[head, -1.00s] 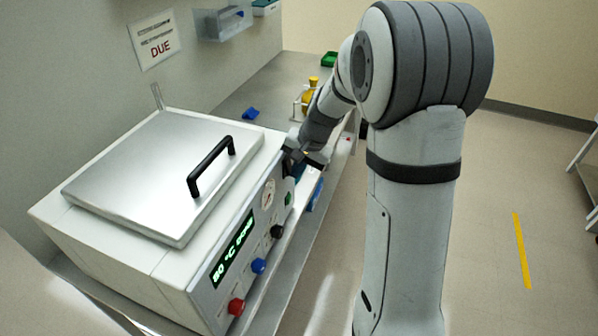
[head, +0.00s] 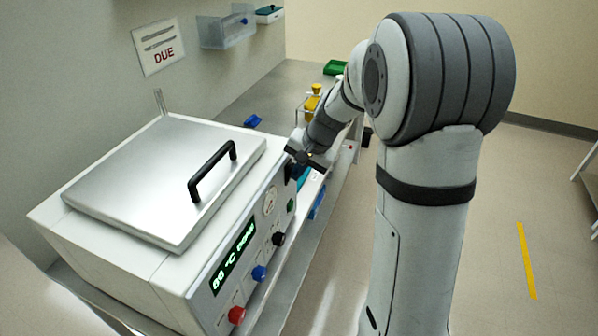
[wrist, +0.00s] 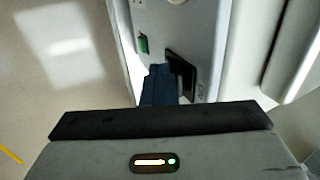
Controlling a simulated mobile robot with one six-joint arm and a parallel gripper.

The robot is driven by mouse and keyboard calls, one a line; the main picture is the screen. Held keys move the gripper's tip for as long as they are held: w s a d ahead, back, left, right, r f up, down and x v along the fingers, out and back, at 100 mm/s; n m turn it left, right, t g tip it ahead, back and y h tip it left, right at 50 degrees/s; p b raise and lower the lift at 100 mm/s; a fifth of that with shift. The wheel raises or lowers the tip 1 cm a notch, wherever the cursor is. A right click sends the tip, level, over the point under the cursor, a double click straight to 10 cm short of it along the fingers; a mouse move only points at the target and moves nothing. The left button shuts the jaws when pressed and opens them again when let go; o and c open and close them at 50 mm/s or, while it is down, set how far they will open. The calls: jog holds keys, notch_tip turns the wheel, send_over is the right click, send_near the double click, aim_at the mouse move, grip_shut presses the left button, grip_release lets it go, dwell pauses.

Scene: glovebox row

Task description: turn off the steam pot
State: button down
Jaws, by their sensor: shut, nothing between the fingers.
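The steam pot (head: 160,270) is a white box with a flat metal lid (head: 150,175) and a black handle. Its front panel has a lit display (head: 233,259), a red knob (head: 237,315), a blue knob (head: 259,273), a black knob (head: 278,239), a gauge (head: 270,200) and a green part (head: 291,206). My gripper (head: 290,168) is shut and empty at the panel's far end. In the wrist view its fingertips (wrist: 160,72) are beside a black switch-like part (wrist: 183,75), below the green part (wrist: 143,44). I cannot tell if they touch it.
The pot stands on a long grey bench (head: 275,95). Farther along are a blue item (head: 252,121), a yellow-capped bottle (head: 313,98) and a green tray (head: 335,67). A sign (head: 158,42) hangs on the wall. The floor (head: 510,180) at right is open.

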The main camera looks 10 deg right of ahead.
jog(key=s+d+r+b, duration=0.2)
jog(key=s+d+r, duration=0.3)
jog(key=d+r, duration=0.2)
jog(key=shift+s+d, duration=0.4)
jog(key=shift+d, duration=0.35)
jog(key=s+a+f+n+h, duration=0.1)
jog(key=s+a+n+h, duration=0.1)
jog(key=s, duration=0.8)
jog(key=s+a+f+n+h, duration=0.1)
jog(key=s+a+n, duration=0.3)
jog(key=s, duration=0.5)
jog(key=shift+s+a+f+n+h, duration=0.3)
jog(key=shift+s+f+n+h, duration=0.1)
jog(key=shift+f, duration=0.15)
